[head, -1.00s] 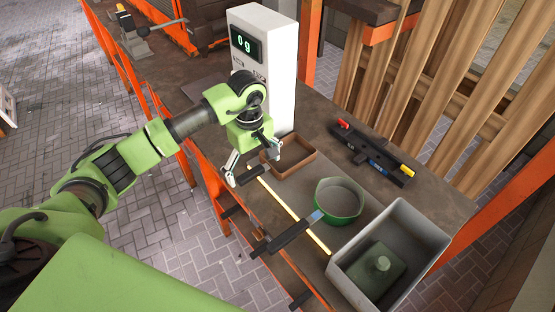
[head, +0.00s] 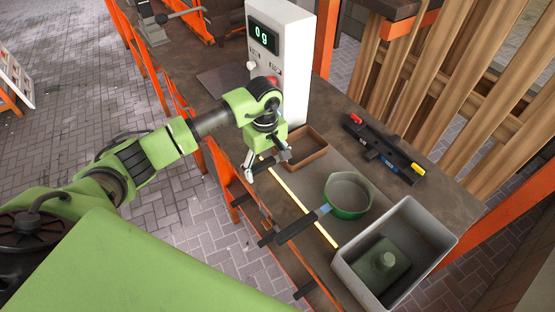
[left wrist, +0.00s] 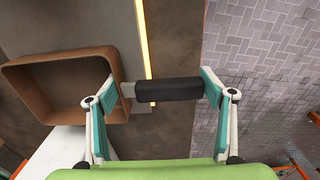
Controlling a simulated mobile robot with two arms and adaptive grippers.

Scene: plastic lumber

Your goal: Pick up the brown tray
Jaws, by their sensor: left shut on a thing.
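The brown tray (head: 318,155) is a shallow open rectangular box beside the base of the white scale column in the head view. In the left wrist view the tray (left wrist: 25,75) is at the left, empty inside. A short black handle (left wrist: 168,90) with a grey stub lies at its side. My left gripper (head: 267,164) is over the tray's near left side, fingers pointing down. In the left wrist view its fingers (left wrist: 160,91) straddle the handle lengthwise, shut on it; exact finger contact at the tray wall is unclear. My right gripper is out of view.
A white scale column (head: 285,60) reading 0 g stands behind the tray. A green pan (head: 350,210) and a grey bin (head: 440,235) are to the right, a black tool (head: 385,150) behind. A yellow strip (head: 300,205) runs along the bench's front.

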